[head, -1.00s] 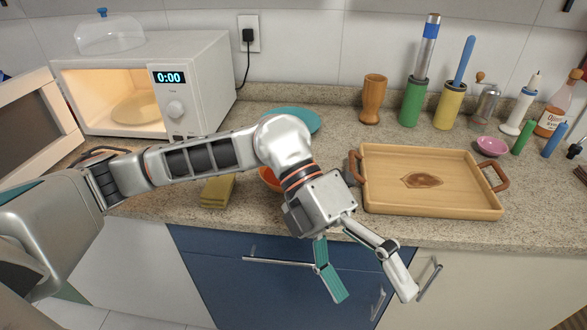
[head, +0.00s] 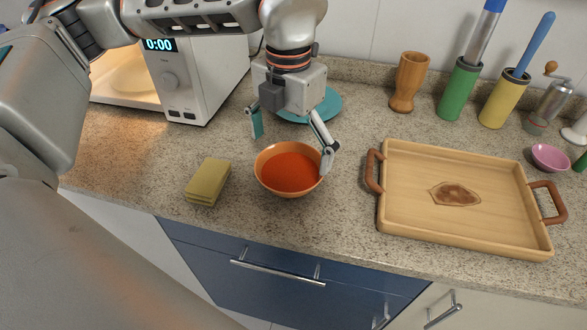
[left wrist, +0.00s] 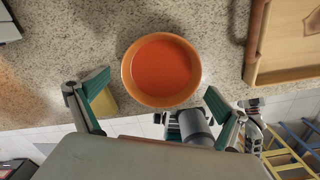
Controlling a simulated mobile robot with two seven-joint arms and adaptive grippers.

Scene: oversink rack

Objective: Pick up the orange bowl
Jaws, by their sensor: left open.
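The orange bowl (head: 290,172) stands upright on the granite counter, between the sponge and the tray. It also shows in the left wrist view (left wrist: 161,72), with its inside facing the camera. My left gripper (head: 292,150) is open above the bowl. Its right finger reaches down beside the bowl's right rim, and its left finger hangs up and left of the rim. I cannot tell whether either finger touches the bowl. In the left wrist view the spread fingers (left wrist: 157,88) lie on both sides of the bowl's lower edge. My right gripper is not in view.
A yellow-green sponge (head: 207,182) lies left of the bowl. A wooden tray (head: 400,225) with brown handles is to the right. A teal plate (head: 333,105) lies behind the gripper. A microwave (head: 205,75) stands at back left. The counter's front edge is close below the bowl.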

